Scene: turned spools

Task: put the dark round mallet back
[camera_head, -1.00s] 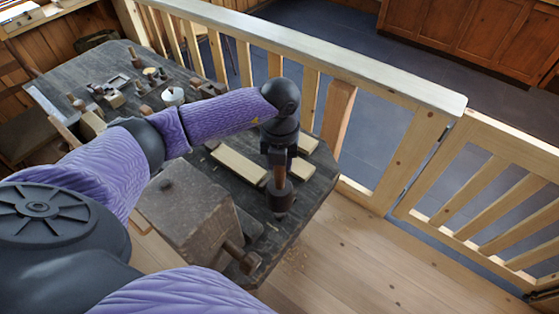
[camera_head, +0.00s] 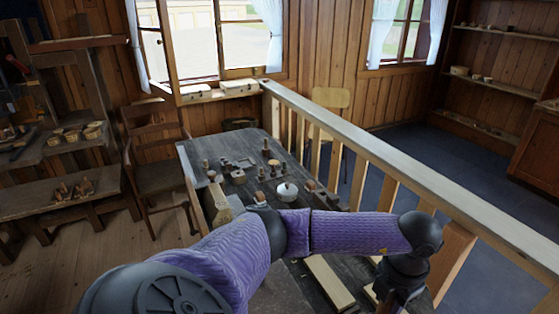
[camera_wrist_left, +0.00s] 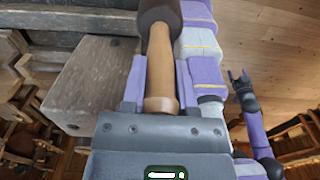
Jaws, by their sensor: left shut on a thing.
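The mallet's handle (camera_wrist_left: 159,65) is pale brown and shows in the left wrist view, with its dark round head (camera_wrist_left: 160,12) beyond it at the top edge. My left gripper (camera_wrist_left: 160,82) is shut on the handle, one finger on each side. In the head view my left arm reaches across the dark workbench (camera_head: 205,150), and its gripper is cut off at the bottom edge, so the mallet cannot be made out there. My right gripper (camera_wrist_left: 238,80) shows small at the right of the left wrist view, with its fingers apart and nothing between them.
A white lidded pot (camera_head: 287,192) and several small turned pieces stand on the bench's far half. A pale board (camera_head: 328,283) lies near my left forearm. A wooden railing (camera_head: 400,165) runs along the bench's right side. A chair (camera_head: 155,150) stands at the left.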

